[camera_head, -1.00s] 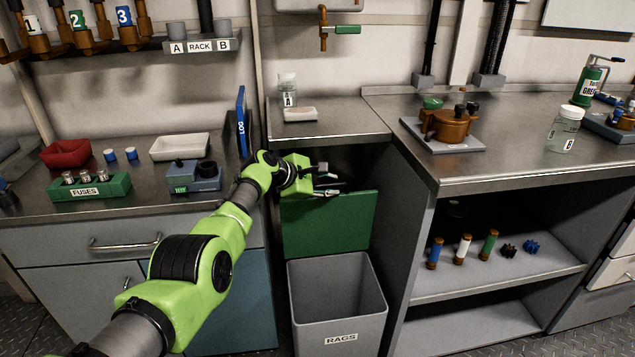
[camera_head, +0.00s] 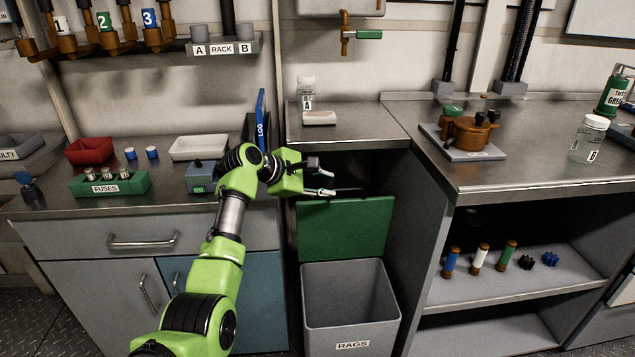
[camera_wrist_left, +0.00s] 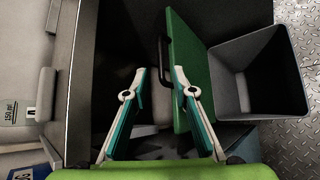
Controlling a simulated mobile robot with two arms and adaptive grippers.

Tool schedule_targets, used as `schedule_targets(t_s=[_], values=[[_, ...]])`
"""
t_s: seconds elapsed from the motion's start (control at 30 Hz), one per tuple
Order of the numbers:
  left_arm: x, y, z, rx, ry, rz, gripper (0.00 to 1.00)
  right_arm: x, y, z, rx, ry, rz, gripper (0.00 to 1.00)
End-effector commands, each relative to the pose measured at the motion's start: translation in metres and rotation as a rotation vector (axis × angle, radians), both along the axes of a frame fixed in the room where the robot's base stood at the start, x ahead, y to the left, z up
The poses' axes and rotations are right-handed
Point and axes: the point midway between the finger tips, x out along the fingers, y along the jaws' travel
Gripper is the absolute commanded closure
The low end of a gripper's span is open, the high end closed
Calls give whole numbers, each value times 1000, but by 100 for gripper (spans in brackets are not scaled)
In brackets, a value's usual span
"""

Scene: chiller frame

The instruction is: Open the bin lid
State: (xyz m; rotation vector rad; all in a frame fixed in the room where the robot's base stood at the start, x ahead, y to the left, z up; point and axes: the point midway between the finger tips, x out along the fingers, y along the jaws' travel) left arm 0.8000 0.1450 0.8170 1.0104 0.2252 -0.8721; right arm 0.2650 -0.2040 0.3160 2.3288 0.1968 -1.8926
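The grey bin (camera_head: 350,318) labelled RAGS stands on the floor in the gap between the counters. Its green lid (camera_head: 345,230) stands raised, roughly upright, at the bin's back edge, and the bin's mouth is open. In the left wrist view the lid (camera_wrist_left: 188,62) shows beside the open bin (camera_wrist_left: 262,78), with a dark handle (camera_wrist_left: 163,55) on the side away from the bin. My left gripper (camera_head: 328,182) is just above the lid's top edge. In the left wrist view its two fingers (camera_wrist_left: 159,75) are apart with nothing held; one overlaps the lid in the picture. Contact is unclear.
A steel counter (camera_head: 345,130) overhangs the gap behind the lid. Drawers (camera_head: 150,235) stand left, and an open shelf (camera_head: 490,285) with several small parts stands right. A fuse block (camera_head: 110,184) and a blue LOG binder (camera_head: 261,120) are on the left counter.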

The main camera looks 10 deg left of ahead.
Motion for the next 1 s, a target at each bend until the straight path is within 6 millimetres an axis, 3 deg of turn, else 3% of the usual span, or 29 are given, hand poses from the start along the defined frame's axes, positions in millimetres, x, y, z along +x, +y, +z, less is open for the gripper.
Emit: schedule_targets(t_s=[0.23,0.67,0.77,0.87,1.0], values=[[-15,12,13,-1,-1,0,75,0,0,0,0,0,0,60],[-19,14,12,5,1,-2,75,0,0,1,0,-1,0,60],[-27,18,-8,56,-4,-19,75,3,1,7,1,-5,-1,60],[-50,25,-49,175,-16,-66,75,9,1,22,2,-13,-2,60],[-103,37,-120,417,-42,-190,75,19,2,54,3,-28,-4,60]])
